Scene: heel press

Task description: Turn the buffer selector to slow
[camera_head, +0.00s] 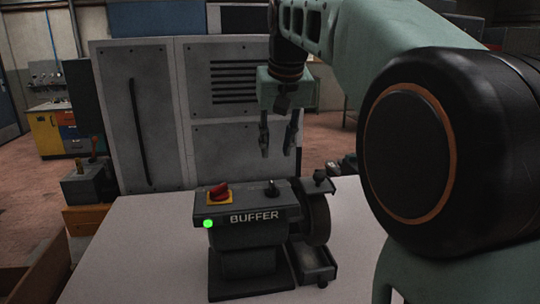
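The buffer machine (250,248) stands on the pale table and has "BUFFER" in white letters on its front. A red switch (219,191) on a yellow plate sits at the left of its top. A small black knob (271,188) sits at the right of the top. No slow marking can be read, and I cannot tell the black knob's setting. A green spot (208,224) glows at the front left corner. My gripper (277,153) points down above the machine's right part, apart from it, with its fingers spread and nothing between them.
A dark wheel (316,216) and a small tray (318,262) are at the machine's right. A grey cabinet (154,115) stands behind the table. A dark box with levers (85,183) is at the left. The table (150,255) is bare left of the machine.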

